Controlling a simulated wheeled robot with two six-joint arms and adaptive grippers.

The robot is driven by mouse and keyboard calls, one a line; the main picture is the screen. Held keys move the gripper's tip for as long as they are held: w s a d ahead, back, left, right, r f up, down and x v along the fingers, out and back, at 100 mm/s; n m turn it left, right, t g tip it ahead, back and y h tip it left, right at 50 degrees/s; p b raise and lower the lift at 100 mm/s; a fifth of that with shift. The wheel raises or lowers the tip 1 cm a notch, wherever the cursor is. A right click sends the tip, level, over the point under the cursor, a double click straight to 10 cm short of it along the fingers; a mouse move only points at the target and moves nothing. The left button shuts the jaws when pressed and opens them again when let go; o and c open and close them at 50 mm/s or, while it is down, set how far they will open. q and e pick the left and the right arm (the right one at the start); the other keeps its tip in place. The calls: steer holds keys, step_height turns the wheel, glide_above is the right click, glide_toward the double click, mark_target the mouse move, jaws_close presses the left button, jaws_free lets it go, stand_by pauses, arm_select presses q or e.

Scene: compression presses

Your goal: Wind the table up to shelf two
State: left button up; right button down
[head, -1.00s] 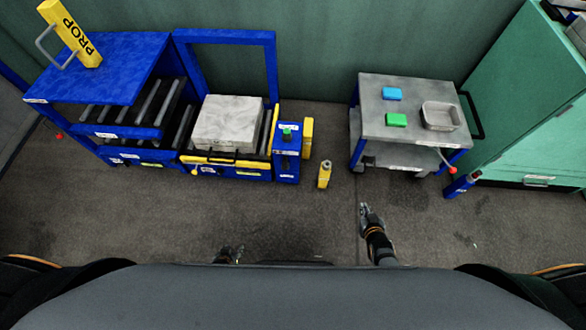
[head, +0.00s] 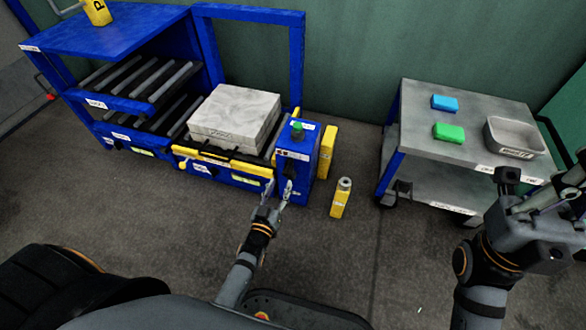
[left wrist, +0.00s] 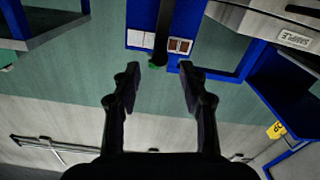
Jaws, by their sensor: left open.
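The lift table (head: 190,152) is a blue and yellow frame with a large grey block (head: 235,115) on it. To its left is a blue rack (head: 130,105) with two levels of dark rollers. A blue control post (head: 293,165) with a green button stands at the table's right end; it also shows in the left wrist view (left wrist: 180,22). My left gripper (head: 279,188) is open and empty, close in front of the post; whether it touches is unclear. A crank handle is not clearly visible. My right gripper (head: 540,195) is large at the right edge, its fingertips unclear.
A yellow bottle (head: 341,198) stands on the floor right of the post. A grey cart (head: 415,120) at right carries a blue block (head: 445,102), a green block (head: 449,132) and a grey tray (head: 515,137). Floor between the post and cart is mostly clear.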

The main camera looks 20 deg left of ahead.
mark_target(289, 164)
arm_select(q)
steer(key=w+b, duration=0.2)
steer(key=w, duration=0.2)
steer(key=w+b, duration=0.2)
steer(key=w, duration=0.3)
steer(key=shift+w+d+f, duration=0.15)
steer(key=shift+f, duration=0.05)
steer(key=shift+w+r+b, duration=0.1)
steer(key=shift+w+b, duration=0.2)
steer(key=shift+w, duration=0.1)
steer(key=shift+c, duration=0.5)
jaws_close()
